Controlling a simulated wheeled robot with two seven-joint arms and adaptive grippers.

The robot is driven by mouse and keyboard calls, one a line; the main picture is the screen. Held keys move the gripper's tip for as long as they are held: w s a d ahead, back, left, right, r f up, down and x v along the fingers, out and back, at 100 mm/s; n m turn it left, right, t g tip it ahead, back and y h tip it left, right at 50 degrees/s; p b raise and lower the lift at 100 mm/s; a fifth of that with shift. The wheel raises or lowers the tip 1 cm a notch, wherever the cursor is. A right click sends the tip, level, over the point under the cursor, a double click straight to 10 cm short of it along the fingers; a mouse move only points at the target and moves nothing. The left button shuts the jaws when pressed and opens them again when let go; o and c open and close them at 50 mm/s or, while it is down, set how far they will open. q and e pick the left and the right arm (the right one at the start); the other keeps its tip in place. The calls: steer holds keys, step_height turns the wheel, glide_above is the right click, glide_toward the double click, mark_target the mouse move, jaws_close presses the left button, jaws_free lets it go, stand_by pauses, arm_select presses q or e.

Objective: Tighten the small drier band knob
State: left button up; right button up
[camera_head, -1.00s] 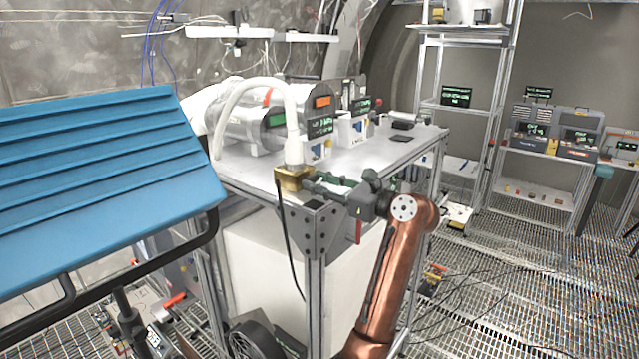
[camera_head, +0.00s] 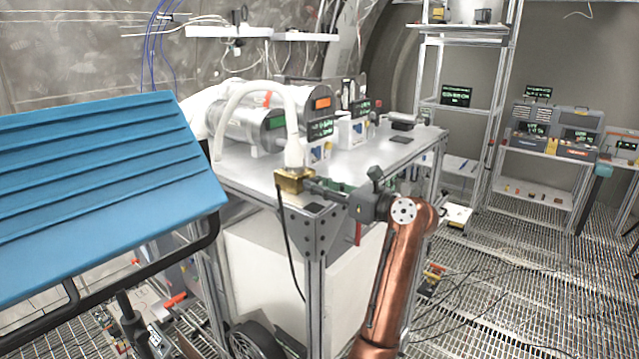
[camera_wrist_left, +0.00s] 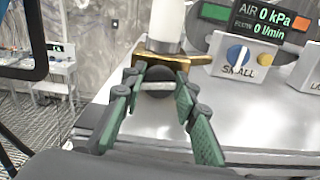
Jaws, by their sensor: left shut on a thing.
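A brass band (camera_head: 293,182) sits around the foot of a white hose (camera_head: 262,82) at the table's near corner. In the left wrist view the brass band (camera_wrist_left: 172,60) carries a dark round knob (camera_wrist_left: 157,82), facing me. My left gripper (camera_head: 312,184) reaches the band from the right. In the wrist view its green-padded fingers (camera_wrist_left: 159,80) are on both sides of the knob, shut on it. A box labelled SMALL (camera_wrist_left: 237,60), with a blue and white dial, stands right behind the band. My right gripper is not in view.
A large blue ribbed panel (camera_head: 105,185) on a black frame fills the left. Metal cylinders (camera_head: 245,125) and displays (camera_head: 321,127) stand on the metal table (camera_head: 375,155). A black cable (camera_head: 287,235) hangs below the band. Shelves (camera_head: 465,100) stand at the back right.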

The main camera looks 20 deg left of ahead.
arm_select(q)
steer(key=shift+r+m+p, duration=0.15)
steer(key=shift+m+p, duration=0.55)
steer(key=shift+m, duration=1.1)
steer(key=o, duration=1.2)
steer(key=shift+w, duration=0.1)
steer(key=shift+c, duration=0.2)
steer(key=shift+d, duration=0.15)
steer(key=v, duration=1.2)
